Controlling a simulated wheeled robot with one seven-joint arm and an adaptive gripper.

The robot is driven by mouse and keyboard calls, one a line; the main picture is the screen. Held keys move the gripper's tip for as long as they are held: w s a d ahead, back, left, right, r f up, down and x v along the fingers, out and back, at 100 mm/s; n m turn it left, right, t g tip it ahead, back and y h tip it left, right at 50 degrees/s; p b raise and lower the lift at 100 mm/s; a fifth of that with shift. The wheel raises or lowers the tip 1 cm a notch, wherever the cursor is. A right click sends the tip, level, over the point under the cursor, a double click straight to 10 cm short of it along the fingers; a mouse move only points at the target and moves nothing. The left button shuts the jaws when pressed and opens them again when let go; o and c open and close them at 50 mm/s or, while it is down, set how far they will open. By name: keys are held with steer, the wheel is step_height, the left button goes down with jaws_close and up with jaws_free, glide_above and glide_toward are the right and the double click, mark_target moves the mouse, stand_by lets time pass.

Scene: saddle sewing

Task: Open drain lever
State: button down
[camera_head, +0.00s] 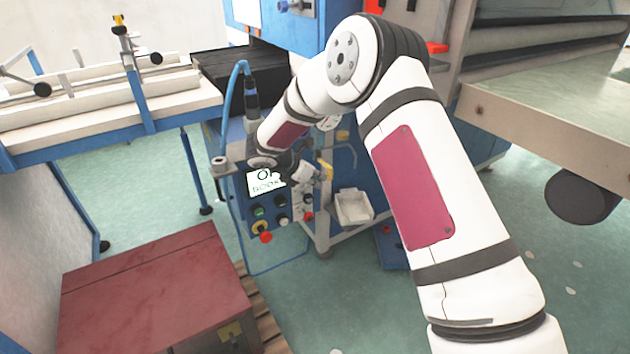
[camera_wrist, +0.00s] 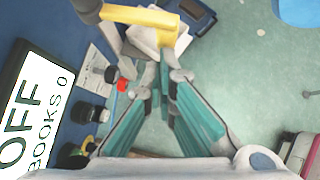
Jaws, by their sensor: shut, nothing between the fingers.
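A yellow lever (camera_wrist: 145,17), which looks like the drain lever, lies across the top of the wrist view, just beyond my fingertips. A yellow piece that appears to be the same lever (camera_head: 327,171) shows beside the control panel in the head view. My gripper (camera_wrist: 164,68) is shut and empty, its teal-padded fingers converging just below the lever in the wrist view. I cannot tell whether the fingertips touch it. In the head view my gripper (camera_head: 304,172) is small and partly hidden by my wrist, in front of the blue machine.
A control panel with an "OFF / BOOKS 0" screen (camera_wrist: 38,112) and several knobs stands close to the left of my gripper. A white tray (camera_head: 354,207) sits low to the right. A dark red box (camera_head: 150,290) stands on the floor at front left. Green floor is open between.

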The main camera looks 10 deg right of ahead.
steer(key=shift+s+d+n+t+y, duration=0.15)
steer(key=shift+d+n+t+y, duration=0.2)
steer(key=shift+d+n, duration=0.2)
steer(key=w+d+n+t+y+b, duration=0.2)
steer(key=d+n+t+y+b, duration=0.1)
steer(key=d+n+b, duration=0.3)
steer(key=shift+w+d+y+b, duration=0.15)
steer(key=shift+d+y+b, duration=0.25)
steer(key=shift+b, duration=0.3)
stand_by(0.3)
steer(key=shift+d, duration=0.1)
stand_by(0.4)
steer(key=shift+w, duration=0.1)
stand_by(0.4)
